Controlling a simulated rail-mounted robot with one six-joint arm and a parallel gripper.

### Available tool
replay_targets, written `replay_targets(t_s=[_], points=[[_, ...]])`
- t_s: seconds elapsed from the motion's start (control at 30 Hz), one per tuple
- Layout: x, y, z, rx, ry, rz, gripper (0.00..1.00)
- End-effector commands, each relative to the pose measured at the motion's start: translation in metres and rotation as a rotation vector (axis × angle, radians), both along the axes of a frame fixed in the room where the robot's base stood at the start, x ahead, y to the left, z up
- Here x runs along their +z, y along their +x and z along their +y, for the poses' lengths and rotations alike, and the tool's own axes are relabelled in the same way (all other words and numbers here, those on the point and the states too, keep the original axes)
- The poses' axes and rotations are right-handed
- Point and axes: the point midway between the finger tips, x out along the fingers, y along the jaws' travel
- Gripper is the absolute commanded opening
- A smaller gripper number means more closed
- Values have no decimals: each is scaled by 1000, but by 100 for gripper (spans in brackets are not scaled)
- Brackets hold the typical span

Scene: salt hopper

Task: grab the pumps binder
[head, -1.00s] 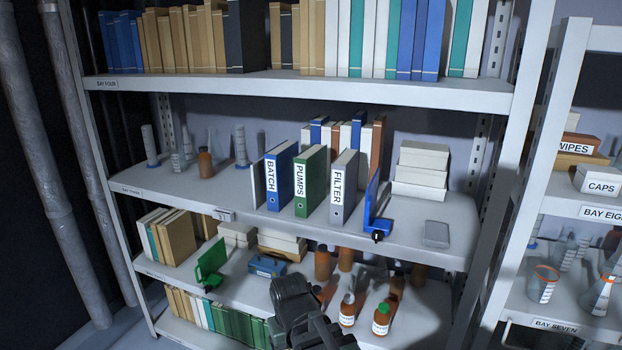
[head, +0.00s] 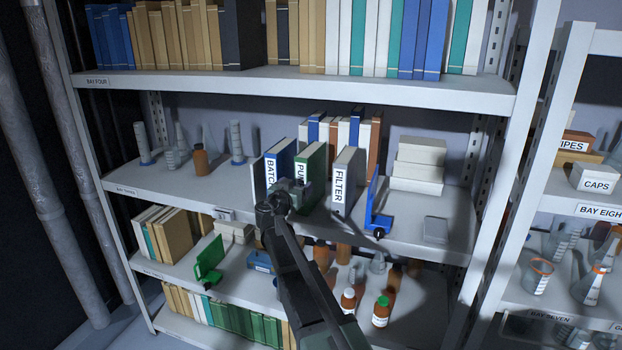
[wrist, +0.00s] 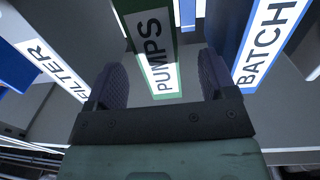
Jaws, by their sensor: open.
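The green pumps binder (head: 312,164) stands upright on the middle shelf, between the blue batch binder (head: 279,166) and the grey filter binder (head: 345,181). My gripper (head: 290,190) is in front of it and hides the lower part of its spine. In the wrist view, the PUMPS label (wrist: 158,62) lies between the two fingers of my gripper (wrist: 160,82), which are open and apart. The filter binder (wrist: 42,60) shows on the left and the batch binder (wrist: 265,40) on the right. I cannot tell whether the fingers reach past the spine edges.
A blue bookend (head: 375,208) stands right of the filter binder. White boxes (head: 418,165) are stacked farther right, with a grey box (head: 436,230) near the shelf edge. A brown bottle (head: 200,160) and cylinders stand left. Brown bottles (head: 381,312) stand below.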

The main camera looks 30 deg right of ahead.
Motion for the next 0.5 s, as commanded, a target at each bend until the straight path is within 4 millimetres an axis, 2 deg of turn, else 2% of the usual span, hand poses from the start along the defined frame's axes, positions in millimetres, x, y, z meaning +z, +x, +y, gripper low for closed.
replay_targets(t_s=[0.07, 0.27, 0.5], points=[[0, 10, -9, -1, 0, 0, 78], [0, 14, -17, -1, 0, 1, 78], [1, 41, -50, -2, 0, 1, 78]])
